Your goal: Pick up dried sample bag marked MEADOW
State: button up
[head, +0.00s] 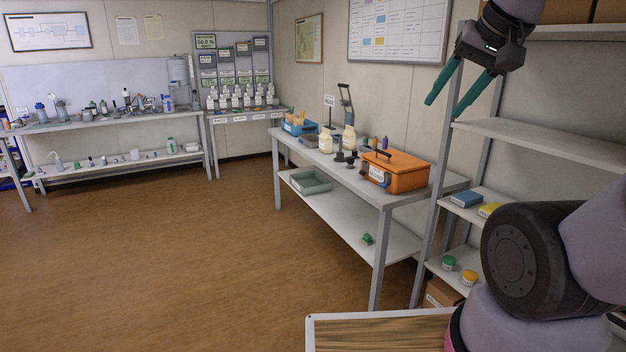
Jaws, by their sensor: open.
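I cannot make out a bag marked MEADOW; the labels here are too small to read. Tan, bag-like items (298,116) show in a blue crate (292,128) at the far end of the right-hand bench, but I cannot tell what they are. Two cream containers (326,141) with white labels stand on the same bench. My gripper (444,109) is raised at the upper right, in front of the wall and shelf unit. Its two green fingers are spread apart, with nothing between them. It is well apart from the bench items in the picture.
An orange case (396,172) sits at the bench's near end (408,198). A grey tray (310,182) lies on its lower shelf. A shelf unit (552,143) stands at right. A cluttered bench (110,124) lines the back. The brown floor (170,260) is clear.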

aim_at(350, 138)
jog(key=i+j+z, duration=0.15)
jog(key=i+j, duration=0.35)
jog(key=i, duration=0.2)
jog(key=i+j+z, duration=0.2)
jog(key=i+j, duration=0.4)
jog(key=i+j+z, duration=0.15)
jog(key=i+j, duration=0.55)
jog(key=i+j+z, duration=0.15)
jog(key=i+j, duration=0.45)
jog(key=j, duration=0.15)
